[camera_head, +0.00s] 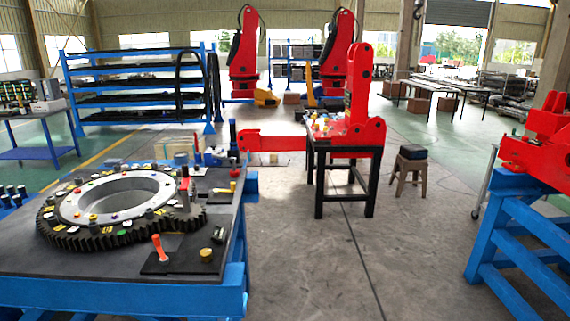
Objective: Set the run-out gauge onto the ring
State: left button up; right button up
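A large toothed ring (64,232) with a pale inner ring face lies flat on the dark top of the blue table at the left. Small coloured pieces are spread around it. A small upright grey and red piece (187,190) stands at the ring's right edge. I cannot tell whether it is the run-out gauge, or whether it touches the ring. A dark plate in front of the ring carries an orange-handled piece (160,247), a small black block (219,234) and a yellow knob (206,254). Neither of my grippers is in view.
The blue table (130,295) fills the lower left. A black stand (318,180) with red crane parts (350,135) is at centre, beside a stool (409,172). A blue stand (515,235) is at the right. The floor (400,265) between is clear.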

aim_at(219, 154)
jog(key=i+l+u, duration=0.1)
jog(key=i+u, duration=0.2)
jog(key=i+l+u, duration=0.3)
jog(key=i+l+z, duration=0.25)
jog(key=l, duration=0.15)
jog(key=i+l+z, duration=0.1)
jog(key=l+z, duration=0.15)
jog(key=i+l+z, duration=0.3)
jog(key=l, duration=0.15)
jog(key=i+l+u, duration=0.15)
jog(key=i, duration=0.3)
jog(key=i+l+u, duration=0.15)
jog(key=i, duration=0.3)
jog(key=i+j+u, duration=0.1)
jog(key=u, duration=0.35)
jog(key=i+u, duration=0.6)
jog(key=u, duration=0.25)
jog(key=i+l+u, duration=0.1)
jog(key=u, duration=0.35)
jog(key=i+u, duration=0.5)
